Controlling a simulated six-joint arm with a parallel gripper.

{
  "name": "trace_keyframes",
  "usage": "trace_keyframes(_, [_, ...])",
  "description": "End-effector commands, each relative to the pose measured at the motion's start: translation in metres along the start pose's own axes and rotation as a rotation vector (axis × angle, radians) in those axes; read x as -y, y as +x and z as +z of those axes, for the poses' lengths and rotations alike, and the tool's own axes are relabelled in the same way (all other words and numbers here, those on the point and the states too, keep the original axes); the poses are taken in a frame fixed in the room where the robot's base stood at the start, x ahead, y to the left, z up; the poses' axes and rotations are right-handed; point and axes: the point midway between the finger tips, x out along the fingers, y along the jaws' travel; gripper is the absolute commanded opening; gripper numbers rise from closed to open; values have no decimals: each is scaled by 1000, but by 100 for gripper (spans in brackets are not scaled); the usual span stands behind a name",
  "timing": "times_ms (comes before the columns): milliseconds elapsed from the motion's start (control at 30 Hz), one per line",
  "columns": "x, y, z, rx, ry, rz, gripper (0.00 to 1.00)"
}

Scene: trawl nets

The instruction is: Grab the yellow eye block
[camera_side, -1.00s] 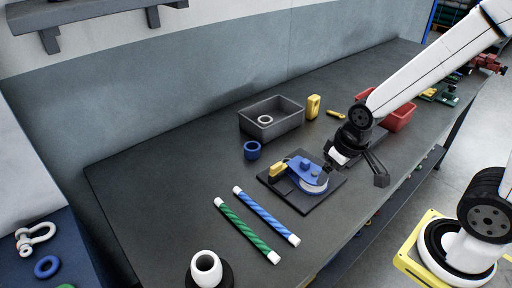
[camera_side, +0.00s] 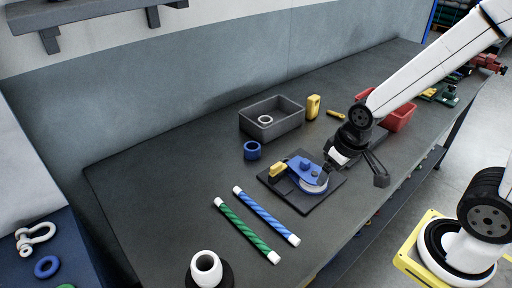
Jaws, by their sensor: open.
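A yellow block (camera_side: 313,106) with what looks like an eye in it stands upright on the bench, just right of the grey bin. A second yellow piece (camera_side: 278,170) sits at the left of a blue device with a pale round disc (camera_side: 306,174) on a dark square plate (camera_side: 305,205). I cannot tell for certain which of the two is the eye block.
A grey bin (camera_side: 245,126) holds a pale ring. A blue ring (camera_side: 252,150) stands left of the plate. Green (camera_side: 245,228) and blue (camera_side: 265,214) striped rods lie in front. A red bin (camera_side: 400,119) is behind my arm. The bench's left part is clear.

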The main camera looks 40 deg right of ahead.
Motion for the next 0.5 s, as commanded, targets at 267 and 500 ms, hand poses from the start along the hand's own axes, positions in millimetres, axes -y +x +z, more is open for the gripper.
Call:
trace_keyframes(267, [-6, 2, -12, -27, 7, 12, 100])
trace_keyframes(500, [-42, 12, -69, -161, 34, 67, 100])
